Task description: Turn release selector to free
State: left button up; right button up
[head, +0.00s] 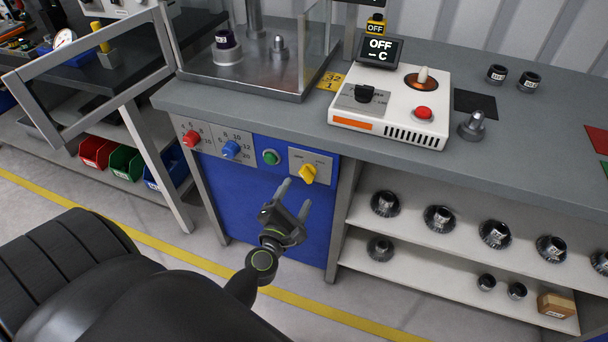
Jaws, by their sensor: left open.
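The likely release selector is a yellow knob (308,174) on the right end of the front control panel. Its plate has a label on each side at the top, too small to read. The knob's pointer looks tilted toward the upper right. My left gripper (294,197) is open and empty, just below the knob, with its two fingers pointing up toward the panel. It looks apart from the knob. My right gripper is not in view.
Left along the panel are a green button (270,157), a blue knob (231,149) and a red knob (191,140). The grey worktop (260,113) overhangs the panel. A white heater unit (392,105) stands on it. A shelf (400,205) with gears is at right.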

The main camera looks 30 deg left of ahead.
aim_at(305, 179)
pick_arm(q)
jog(key=x, duration=0.6)
jog(key=shift+w, duration=0.2)
jog(key=c, duration=1)
